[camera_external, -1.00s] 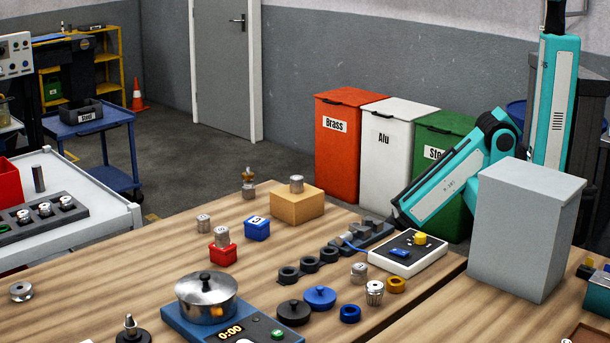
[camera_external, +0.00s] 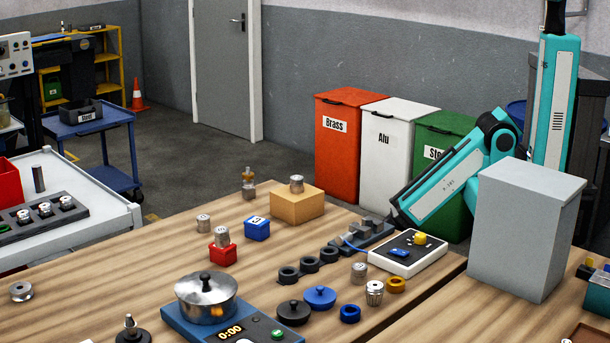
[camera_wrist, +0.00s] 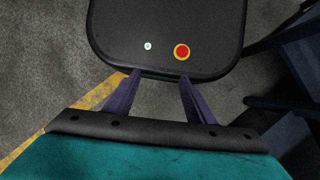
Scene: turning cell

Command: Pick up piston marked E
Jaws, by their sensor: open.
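Several silver piston-like cylinders stand on the wooden table: one at the left (camera_external: 203,223), one on a red block (camera_external: 222,237), one on a cardboard box (camera_external: 296,184), one (camera_external: 358,271) by the control box and a ribbed one (camera_external: 375,293) beside it. Their markings are too small to read, so I cannot tell which is E. My gripper (camera_wrist: 160,77) shows in the wrist view with two purple fingers apart and nothing between them. In the external view its fingers are not visible; my arm reaches down at the table's far edge.
The wrist view shows a dark panel (camera_wrist: 160,25) with a red button beyond my fingertips, above grey floor. A tall grey box (camera_external: 525,230) stands beside my arm. A control box (camera_external: 408,255), dark ring holders (camera_external: 308,264) and a pot (camera_external: 206,300) occupy the table.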

